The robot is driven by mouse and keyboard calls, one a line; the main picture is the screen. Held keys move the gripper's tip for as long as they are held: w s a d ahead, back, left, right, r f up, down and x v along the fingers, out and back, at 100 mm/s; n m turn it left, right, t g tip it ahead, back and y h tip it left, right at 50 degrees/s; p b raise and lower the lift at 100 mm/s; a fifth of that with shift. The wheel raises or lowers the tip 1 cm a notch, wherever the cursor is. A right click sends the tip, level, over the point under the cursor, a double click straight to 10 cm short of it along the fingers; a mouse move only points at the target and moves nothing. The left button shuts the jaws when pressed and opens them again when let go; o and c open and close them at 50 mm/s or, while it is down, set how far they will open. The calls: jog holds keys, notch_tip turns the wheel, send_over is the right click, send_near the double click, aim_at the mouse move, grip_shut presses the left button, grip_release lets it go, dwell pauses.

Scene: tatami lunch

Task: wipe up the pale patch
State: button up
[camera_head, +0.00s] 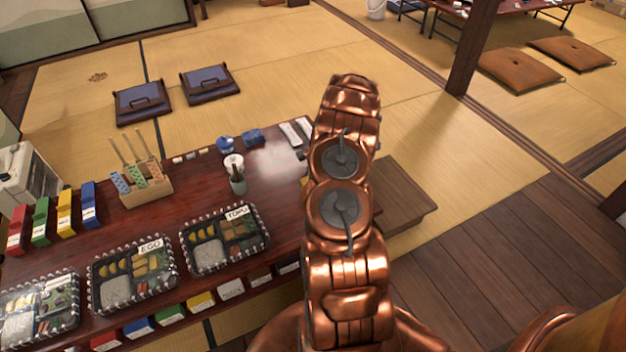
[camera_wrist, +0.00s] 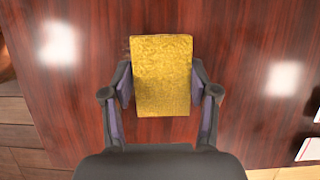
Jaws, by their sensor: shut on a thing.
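My gripper (camera_wrist: 161,88) is shut on a yellow sponge (camera_wrist: 160,72), with one finger on each side of it, over the dark red glossy table (camera_wrist: 100,25). Two whitish blurred spots show on the tabletop in the wrist view: one at the upper left (camera_wrist: 58,44) and one at the right (camera_wrist: 284,78). I cannot tell whether either is the pale patch or a light reflection. In the head view my arm hides the gripper and the table's right end.
Lunch trays labelled EGO (camera_head: 131,274) and TOFU (camera_head: 225,239) stand on the table (camera_head: 190,207). A wooden holder (camera_head: 146,190), a dark bottle (camera_head: 238,182) and white folded items (camera_head: 297,131) stand further back. A low wooden step (camera_head: 403,197) is right of the table.

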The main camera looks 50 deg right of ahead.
jog(key=shift+s+a+f+p, duration=0.1)
jog(key=shift+s+a+p, duration=0.3)
jog(key=shift+s, duration=0.45)
jog(key=shift+s+a+r+p, duration=0.15)
jog(key=shift+s+p, duration=0.35)
jog(key=shift+s, duration=0.3)
jog(key=shift+s+a+f+p, duration=0.15)
jog(key=shift+s+a+p, duration=0.25)
jog(key=shift+s, duration=0.45)
jog(key=shift+s+a+f+p, duration=0.15)
jog(key=shift+s+p, duration=0.1)
jog(key=shift+s, duration=0.3)
jog(key=shift+s+a+f+p, duration=0.15)
jog(key=shift+s+p, duration=0.1)
jog(key=shift+s, duration=0.25)
jog(key=shift+s+a+r+p, duration=0.1)
jog(key=shift+s+a+p, duration=0.25)
jog(key=shift+s+p, duration=0.45)
jog(key=shift+s+a+r+p, duration=0.1)
jog(key=shift+s+a+p, duration=0.2)
jog(key=shift+s+p, duration=0.45)
jog(key=shift+s+r, duration=0.1)
jog(key=shift+s, duration=0.05)
